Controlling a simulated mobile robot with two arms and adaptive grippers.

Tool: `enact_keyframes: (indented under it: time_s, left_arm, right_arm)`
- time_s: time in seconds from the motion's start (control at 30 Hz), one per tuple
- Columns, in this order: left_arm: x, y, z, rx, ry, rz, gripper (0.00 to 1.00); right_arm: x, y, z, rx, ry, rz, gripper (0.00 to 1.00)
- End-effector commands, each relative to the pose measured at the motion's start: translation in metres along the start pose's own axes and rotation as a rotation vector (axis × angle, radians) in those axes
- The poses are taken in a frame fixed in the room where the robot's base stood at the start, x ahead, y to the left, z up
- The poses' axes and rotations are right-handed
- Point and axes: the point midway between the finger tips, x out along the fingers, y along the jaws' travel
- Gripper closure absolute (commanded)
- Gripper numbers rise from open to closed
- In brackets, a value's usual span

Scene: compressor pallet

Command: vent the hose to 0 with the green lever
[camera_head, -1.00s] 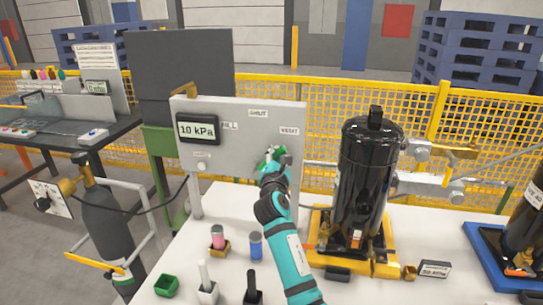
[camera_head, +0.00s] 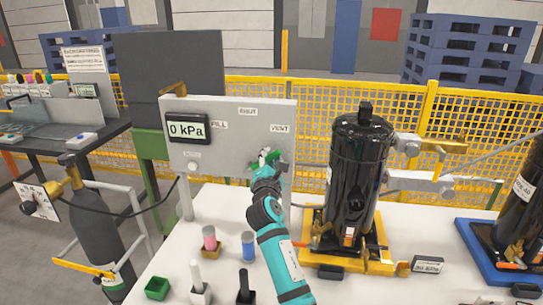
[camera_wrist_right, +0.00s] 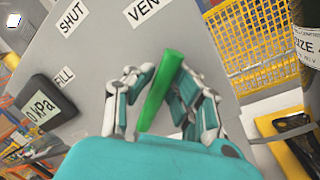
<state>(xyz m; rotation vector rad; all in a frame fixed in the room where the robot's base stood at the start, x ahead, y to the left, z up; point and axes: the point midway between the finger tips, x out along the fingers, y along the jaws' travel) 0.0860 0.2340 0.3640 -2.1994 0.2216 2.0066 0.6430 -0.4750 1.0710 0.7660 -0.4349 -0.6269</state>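The grey panel (camera_head: 235,150) carries a display (camera_head: 187,128) reading 0 kPa and the labels FILL (camera_head: 219,125), SHUT (camera_head: 248,112) and VENT (camera_head: 280,129). In the right wrist view the green lever (camera_wrist_right: 160,92) stands between the fingers of my right gripper (camera_wrist_right: 165,85), its far end toward the VENT label (camera_wrist_right: 143,12). In the head view my right gripper (camera_head: 266,163) is at the panel below VENT and partly hides the lever. My left gripper is not in view.
A black cylinder (camera_head: 357,170) on a yellow base stands right of my right arm. Small holders, including a green box (camera_head: 157,288), stand on the white table (camera_head: 190,245) in front of the panel. A gas bottle (camera_head: 98,220) is at left. Yellow mesh fencing (camera_head: 390,105) runs behind.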

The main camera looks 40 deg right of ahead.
Motion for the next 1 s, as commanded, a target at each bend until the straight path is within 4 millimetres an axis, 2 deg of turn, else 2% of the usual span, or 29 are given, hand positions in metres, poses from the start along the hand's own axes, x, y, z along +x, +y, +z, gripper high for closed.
enact_keyframes:
  time_s: [0.03,0.13,0.47,0.57,1.0]
  left_arm:
    - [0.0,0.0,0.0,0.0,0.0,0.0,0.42]
    - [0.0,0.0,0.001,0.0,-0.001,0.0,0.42]
    - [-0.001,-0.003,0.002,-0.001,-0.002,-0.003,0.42]
    - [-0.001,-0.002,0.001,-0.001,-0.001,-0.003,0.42]
    - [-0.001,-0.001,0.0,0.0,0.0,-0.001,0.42]
  right_arm:
    - [0.001,0.001,0.002,0.002,-0.004,0.002,0.74]
    - [0.001,0.002,0.004,0.003,-0.006,0.004,0.61]
    - [-0.002,0.003,0.005,0.005,-0.009,0.006,0.6]
    - [-0.013,0.002,0.005,0.005,-0.008,0.006,0.6]
    - [-0.1,0.001,0.003,0.005,-0.005,0.003,0.6]
